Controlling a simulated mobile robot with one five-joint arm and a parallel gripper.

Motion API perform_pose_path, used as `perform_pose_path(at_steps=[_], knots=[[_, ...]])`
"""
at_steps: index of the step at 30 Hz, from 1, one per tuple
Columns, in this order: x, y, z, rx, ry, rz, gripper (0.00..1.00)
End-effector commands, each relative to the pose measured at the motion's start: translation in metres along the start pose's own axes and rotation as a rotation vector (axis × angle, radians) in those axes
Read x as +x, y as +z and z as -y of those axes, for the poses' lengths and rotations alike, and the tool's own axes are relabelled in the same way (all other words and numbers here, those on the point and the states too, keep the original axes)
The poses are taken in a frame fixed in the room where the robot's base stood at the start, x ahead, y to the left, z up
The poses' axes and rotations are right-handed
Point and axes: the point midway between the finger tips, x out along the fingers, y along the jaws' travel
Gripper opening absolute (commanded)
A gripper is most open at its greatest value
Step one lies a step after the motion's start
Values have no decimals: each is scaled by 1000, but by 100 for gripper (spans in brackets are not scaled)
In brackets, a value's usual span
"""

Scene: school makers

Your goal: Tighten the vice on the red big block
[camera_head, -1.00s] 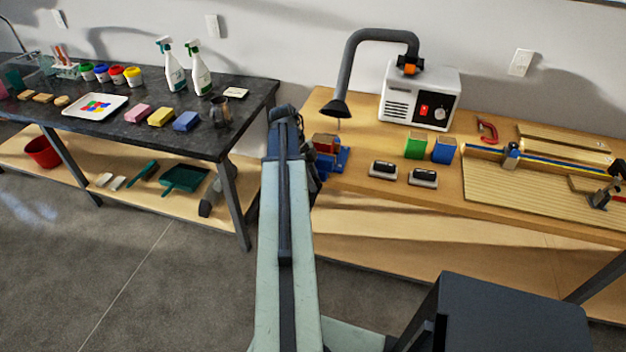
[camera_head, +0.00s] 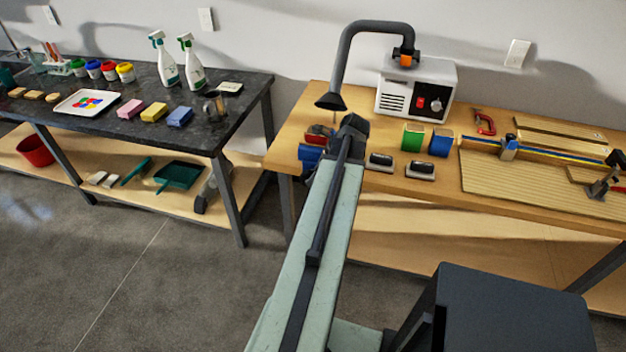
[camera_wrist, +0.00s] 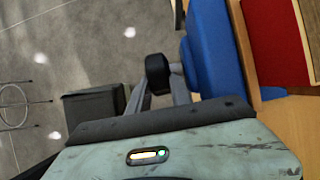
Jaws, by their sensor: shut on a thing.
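The red big block (camera_head: 318,131) sits at the blue vice (camera_head: 309,153) on the left end of the wooden bench, partly hidden by my arm in the head view. In the wrist view the red block (camera_wrist: 278,42) is at upper right, beside the blue vice (camera_wrist: 213,48), with a tan strip between them. Whether the vice jaw touches the block cannot be told. A black knob (camera_wrist: 157,71), apparently the vice handle's end, is in front of the vice. My gripper (camera_wrist: 159,89) is shut on this knob. My arm hides the fingers in the head view.
Two dark-topped erasers (camera_head: 420,169), a green block (camera_head: 413,138) and a blue block (camera_head: 440,143) stand to the right. A dark cleaning table (camera_head: 225,112) is at left, with open floor in front.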

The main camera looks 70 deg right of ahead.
Motion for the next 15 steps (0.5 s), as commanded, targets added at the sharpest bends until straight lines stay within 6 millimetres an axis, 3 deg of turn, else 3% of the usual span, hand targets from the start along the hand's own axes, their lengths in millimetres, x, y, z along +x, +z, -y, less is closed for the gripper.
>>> perform_pose_path(at_steps=[1, 15], knots=[[8, -7, -3, 3, 8, 43, 0], [19, -16, -3, 1, 8, 488, 0]])
